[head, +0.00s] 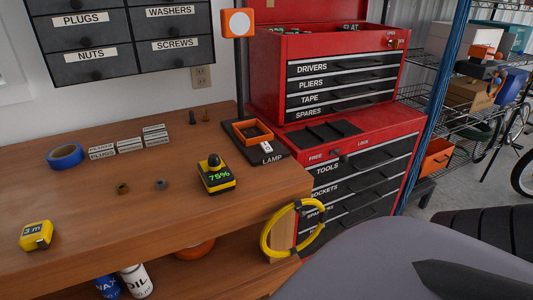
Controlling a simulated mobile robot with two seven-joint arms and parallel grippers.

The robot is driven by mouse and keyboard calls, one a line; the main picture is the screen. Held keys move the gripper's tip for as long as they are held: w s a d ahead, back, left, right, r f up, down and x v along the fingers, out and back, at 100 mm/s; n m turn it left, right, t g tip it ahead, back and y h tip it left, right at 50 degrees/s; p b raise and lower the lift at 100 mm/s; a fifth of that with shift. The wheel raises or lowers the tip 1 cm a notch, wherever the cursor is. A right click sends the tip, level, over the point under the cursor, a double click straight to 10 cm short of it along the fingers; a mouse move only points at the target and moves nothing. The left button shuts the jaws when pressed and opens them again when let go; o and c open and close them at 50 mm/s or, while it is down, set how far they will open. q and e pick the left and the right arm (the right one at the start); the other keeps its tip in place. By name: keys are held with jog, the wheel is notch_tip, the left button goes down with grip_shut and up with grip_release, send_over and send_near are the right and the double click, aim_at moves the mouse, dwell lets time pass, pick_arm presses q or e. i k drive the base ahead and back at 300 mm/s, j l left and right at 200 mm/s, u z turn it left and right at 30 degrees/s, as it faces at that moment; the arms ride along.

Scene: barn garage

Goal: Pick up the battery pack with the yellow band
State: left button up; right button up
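A black and yellow battery pack (215,179) stands on the wooden workbench (110,215) in the head view, near the bench's right end. It has a yellow band around its lower part, a green "75%" on its front and a dark knob on top. Nothing is touching it from above. Neither of my grippers can be made out in this view; only smooth grey and dark parts, apparently mine, show at the lower right.
A blue tape roll (65,156), label strips (130,145), small nuts (160,184) and a yellow tape measure (36,235) lie on the bench. A lamp base (262,152) stands behind the pack. A yellow cable coil (266,238) hangs at the bench end, by a red tool chest (375,137).

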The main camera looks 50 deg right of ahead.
aim_at(215, 175)
jog(key=z, duration=1.25)
